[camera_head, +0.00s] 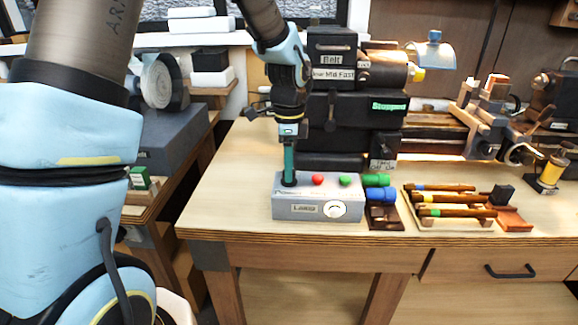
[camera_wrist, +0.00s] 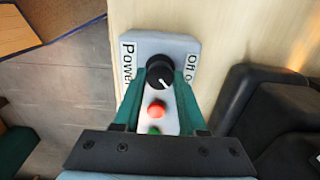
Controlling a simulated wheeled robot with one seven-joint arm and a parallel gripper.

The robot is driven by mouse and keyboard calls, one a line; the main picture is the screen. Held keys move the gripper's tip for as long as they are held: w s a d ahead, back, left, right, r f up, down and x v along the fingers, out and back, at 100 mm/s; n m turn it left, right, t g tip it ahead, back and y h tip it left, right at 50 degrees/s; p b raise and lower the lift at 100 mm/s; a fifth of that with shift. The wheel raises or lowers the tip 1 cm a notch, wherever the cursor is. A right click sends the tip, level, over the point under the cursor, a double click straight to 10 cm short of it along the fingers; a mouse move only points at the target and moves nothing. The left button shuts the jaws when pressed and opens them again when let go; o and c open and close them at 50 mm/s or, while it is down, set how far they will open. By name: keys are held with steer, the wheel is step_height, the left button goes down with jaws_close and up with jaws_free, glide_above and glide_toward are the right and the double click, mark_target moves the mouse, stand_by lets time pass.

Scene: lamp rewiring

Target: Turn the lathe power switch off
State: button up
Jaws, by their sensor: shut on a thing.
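The power switch is a black round knob (camera_wrist: 159,70) with a white pointer mark, on the top of a grey control box (camera_head: 290,209). In the wrist view the mark points toward the lower right, and labels reading "Power" and "Off" with a further cut-off word flank the knob. My gripper (camera_head: 289,172) points straight down at the left end of the box. Its teal fingers (camera_wrist: 160,82) are closed on the sides of the knob. In the head view the fingers mostly hide the knob. Which label the mark matches is hard to tell.
A red button (camera_head: 318,180) and a green button (camera_head: 345,180) sit right of the knob, and a white dial (camera_head: 334,209) is on the box front. Blue and green cylinders (camera_head: 381,195) and a tool rack (camera_head: 450,212) lie farther right. The black lathe headstock (camera_head: 350,120) stands behind.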

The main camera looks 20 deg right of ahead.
jaws_close()
steer(key=shift+n, duration=0.4)
steer(key=n, duration=0.3)
steer(key=shift+n, duration=0.4)
steer(key=n, duration=1.3)
steer(key=shift+n, duration=0.3)
